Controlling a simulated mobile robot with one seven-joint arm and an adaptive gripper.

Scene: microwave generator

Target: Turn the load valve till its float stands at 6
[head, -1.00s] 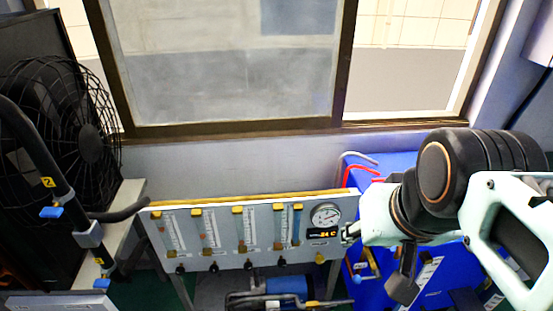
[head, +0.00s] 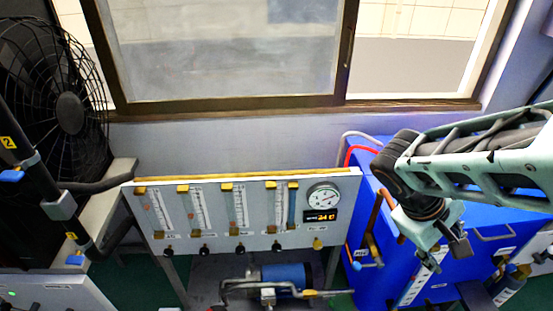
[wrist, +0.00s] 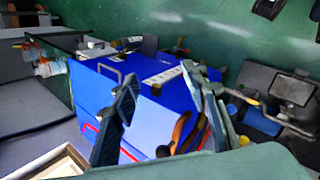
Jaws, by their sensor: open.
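A grey panel (head: 150,215) carries several upright flow tubes with yellow caps, each with a small black knob below it, such as the knob at the left (head: 204,249) and the knob under the rightmost tubes (head: 276,245). The labels are too small to read, so I cannot tell which knob is the load valve or where its float stands. My gripper (head: 443,256) hangs right of the panel, over the blue cabinet, apart from the knobs. In the wrist view my gripper (wrist: 161,76) is open, with its two fingers apart and nothing between them.
A round gauge (head: 324,197) and an orange digital display (head: 320,216) sit at the panel's right. The blue cabinet (head: 480,265) stands beside it, with pipes and red hose between. A black fan (head: 68,112) is at the left. A blue motor (head: 285,275) lies below the panel.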

